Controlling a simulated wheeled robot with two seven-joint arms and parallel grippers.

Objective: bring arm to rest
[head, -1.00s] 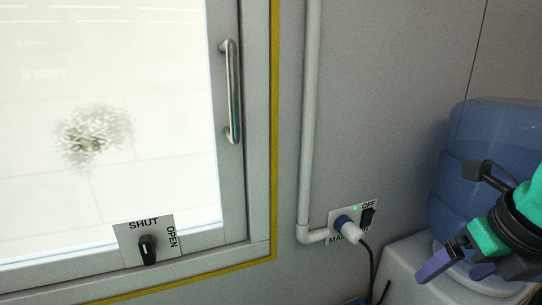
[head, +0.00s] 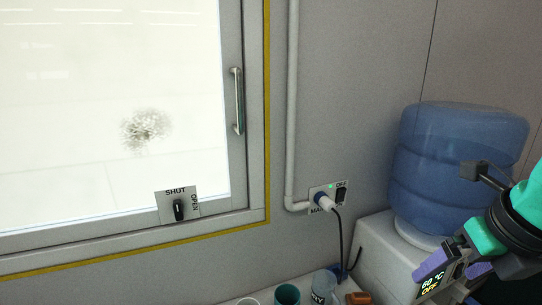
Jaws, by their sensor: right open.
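My right gripper (head: 455,266) shows at the right edge, with purple fingertips and teal and black parts. It is open, with nothing seen between its fingers. It is in front of the water dispenser (head: 379,250) and hides part of its front. My left gripper is not in view.
A blue water bottle (head: 452,165) sits on the dispenser. A display (head: 430,284) reads 60 °C OFF. A plug (head: 324,202) is in a wall socket with a switch. Cups, including a teal one (head: 287,295), stand at the bottom edge. A window with a handle (head: 237,101) and a SHUT/OPEN knob (head: 179,209) is at left.

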